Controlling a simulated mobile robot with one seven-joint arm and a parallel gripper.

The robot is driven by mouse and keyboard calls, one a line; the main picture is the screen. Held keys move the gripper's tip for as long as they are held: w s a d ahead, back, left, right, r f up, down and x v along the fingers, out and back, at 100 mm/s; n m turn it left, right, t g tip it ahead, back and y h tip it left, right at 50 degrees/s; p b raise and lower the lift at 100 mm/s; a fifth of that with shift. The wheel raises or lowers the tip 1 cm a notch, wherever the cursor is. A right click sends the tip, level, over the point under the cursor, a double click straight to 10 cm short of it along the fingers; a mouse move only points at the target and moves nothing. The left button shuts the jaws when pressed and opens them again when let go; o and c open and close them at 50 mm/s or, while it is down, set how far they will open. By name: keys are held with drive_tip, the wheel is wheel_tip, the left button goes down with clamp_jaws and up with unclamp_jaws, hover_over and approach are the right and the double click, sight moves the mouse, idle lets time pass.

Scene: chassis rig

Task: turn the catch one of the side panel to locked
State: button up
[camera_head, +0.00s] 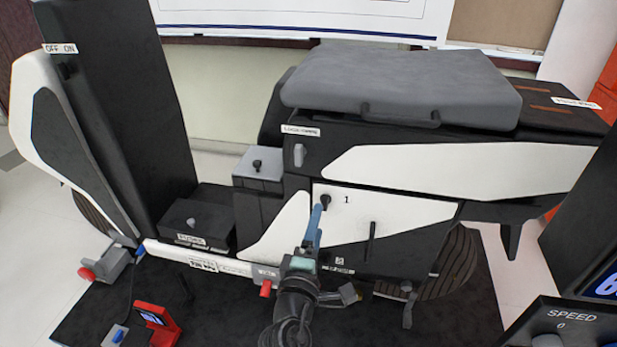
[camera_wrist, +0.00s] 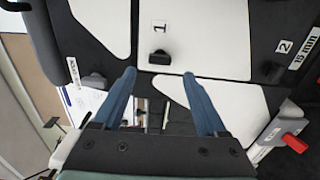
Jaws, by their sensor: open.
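The side panel (camera_head: 405,213) is a white and black plate on the side of the bike-like chassis. Catch one (camera_head: 325,200) is a small black knob beside the printed "1". In the wrist view, catch one (camera_wrist: 160,57) sits just past the fingertips, centred between them, below the "1". My gripper (camera_head: 317,208) reaches up to the panel from below, and its blue fingers partly overlap the catch in the head view. In the wrist view my gripper (camera_wrist: 159,76) is open, with nothing held. Whether the fingers touch the catch cannot be told.
A second black knob (camera_wrist: 272,70) sits by the "2" label in the wrist view. A red-tipped clamp (camera_wrist: 292,141) is at lower right there. A grey seat (camera_head: 400,85) tops the chassis. A red device (camera_head: 155,322) lies on the dark mat. A speed box (camera_head: 565,325) stands at lower right.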

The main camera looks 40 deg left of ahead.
drive_tip(key=p+v, duration=0.1)
drive_tip(key=v, duration=0.7)
idle(0.4)
drive_tip(key=w+d+r+m+t+h, duration=0.25)
drive_tip(key=d+r+m, duration=0.3)
drive_tip(key=r, duration=0.55)
drive_tip(key=w+d+r+m+t+h, duration=0.25)
drive_tip(key=w+d+r+m, duration=0.35)
drive_tip(key=r, duration=0.5)
drive_tip(key=w+d+r+m+t+h, duration=0.1)
drive_tip(key=d+r+m+t+h, duration=0.2)
drive_tip(key=d+r, duration=0.55)
drive_tip(key=s+d+r+m+t+h+p, duration=0.1)
drive_tip(key=s+d+r+m, duration=0.25)
drive_tip(key=r, duration=0.45)
drive_tip(key=s+d+r+m+t, duration=0.25)
drive_tip(key=s+r, duration=0.25)
drive_tip(key=r, duration=0.3)
drive_tip(key=s+d+r+m+t+h+p, duration=0.1)
drive_tip(key=s+d+r+m, duration=0.25)
drive_tip(key=r, duration=0.45)
wheel_tip(320, 180, up, 21)
drive_tip(key=p, duration=2.1)
drive_tip(key=shift+a, duration=0.5)
drive_tip(key=shift+w, duration=0.1)
